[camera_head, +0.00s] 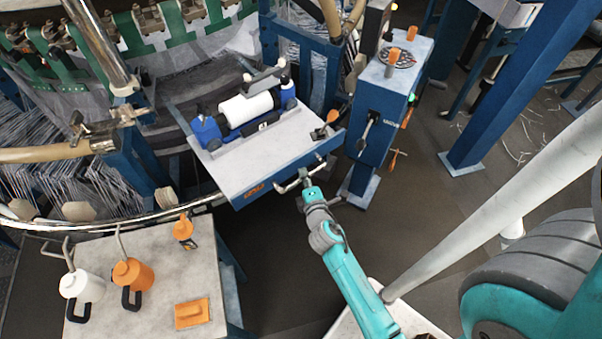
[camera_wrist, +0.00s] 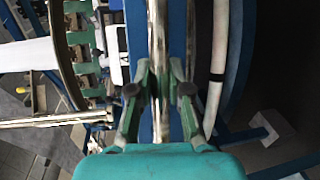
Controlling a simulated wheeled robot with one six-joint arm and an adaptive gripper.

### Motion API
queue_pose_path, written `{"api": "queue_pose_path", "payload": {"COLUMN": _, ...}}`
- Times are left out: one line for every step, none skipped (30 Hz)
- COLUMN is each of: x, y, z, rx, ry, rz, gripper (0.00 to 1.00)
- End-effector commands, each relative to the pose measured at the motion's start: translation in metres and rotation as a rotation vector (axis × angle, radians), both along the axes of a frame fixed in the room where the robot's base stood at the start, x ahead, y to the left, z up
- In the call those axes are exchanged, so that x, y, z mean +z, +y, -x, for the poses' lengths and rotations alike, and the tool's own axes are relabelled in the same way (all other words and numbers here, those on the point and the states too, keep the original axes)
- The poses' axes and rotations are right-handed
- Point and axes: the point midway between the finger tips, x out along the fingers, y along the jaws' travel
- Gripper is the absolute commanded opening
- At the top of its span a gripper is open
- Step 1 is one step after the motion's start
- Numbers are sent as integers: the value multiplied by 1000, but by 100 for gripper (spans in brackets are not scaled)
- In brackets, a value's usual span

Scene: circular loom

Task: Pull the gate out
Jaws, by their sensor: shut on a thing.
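What appears to be the gate is a grey-topped platform (camera_head: 262,163) with a blue front face, in the middle of the head view. A metal bar handle (camera_head: 290,185) runs along its front. My gripper (camera_head: 307,181) is at this handle, on the front side of the platform. In the wrist view my gripper (camera_wrist: 160,92) has its two fingers on either side of a shiny metal bar (camera_wrist: 158,35), shut on it. A blue face (camera_wrist: 178,30) lies behind the bar. The exact finger contact is small in the head view.
A white roll (camera_head: 246,108) in a blue holder sits on the platform. A blue control post (camera_head: 381,115) stands close at the right. A table (camera_head: 150,325) with white and orange jugs is at lower left. Dark floor (camera_head: 275,265) is free in front of the platform.

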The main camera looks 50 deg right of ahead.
Motion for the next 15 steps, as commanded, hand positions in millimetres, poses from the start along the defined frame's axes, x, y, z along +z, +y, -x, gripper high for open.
{"api": "queue_pose_path", "payload": {"x": -2, "y": 0, "z": 3, "rx": -3, "ry": 5, "rz": -1, "gripper": 0}}
{"api": "queue_pose_path", "payload": {"x": -2, "y": 0, "z": 4, "rx": -3, "ry": 5, "rz": -1, "gripper": 0}}
{"api": "queue_pose_path", "payload": {"x": -2, "y": 0, "z": 4, "rx": -4, "ry": 5, "rz": -1, "gripper": 0}}
{"api": "queue_pose_path", "payload": {"x": -2, "y": 0, "z": 4, "rx": -4, "ry": 6, "rz": -2, "gripper": 0}}
{"api": "queue_pose_path", "payload": {"x": -2, "y": 0, "z": 4, "rx": -4, "ry": 6, "rz": -1, "gripper": 0}}
{"api": "queue_pose_path", "payload": {"x": -2, "y": 0, "z": 4, "rx": -4, "ry": 6, "rz": -1, "gripper": 0}}
{"api": "queue_pose_path", "payload": {"x": -3, "y": 0, "z": 4, "rx": -4, "ry": 7, "rz": -2, "gripper": 0}}
{"api": "queue_pose_path", "payload": {"x": -3, "y": 0, "z": 4, "rx": -4, "ry": 7, "rz": -2, "gripper": 0}}
{"api": "queue_pose_path", "payload": {"x": -3, "y": 0, "z": 4, "rx": -4, "ry": 7, "rz": -2, "gripper": 0}}
{"api": "queue_pose_path", "payload": {"x": -3, "y": 0, "z": 4, "rx": -5, "ry": 7, "rz": -1, "gripper": 22}}
{"api": "queue_pose_path", "payload": {"x": -3, "y": 0, "z": 4, "rx": -4, "ry": 7, "rz": -2, "gripper": 30}}
{"api": "queue_pose_path", "payload": {"x": -3, "y": 0, "z": 4, "rx": -4, "ry": 7, "rz": -2, "gripper": 40}}
{"api": "queue_pose_path", "payload": {"x": -3, "y": 0, "z": 4, "rx": -4, "ry": 7, "rz": -2, "gripper": 43}}
{"api": "queue_pose_path", "payload": {"x": -2, "y": 0, "z": 4, "rx": -4, "ry": 6, "rz": -1, "gripper": 43}}
{"api": "queue_pose_path", "payload": {"x": -2, "y": 0, "z": 4, "rx": -3, "ry": 6, "rz": -1, "gripper": 43}}
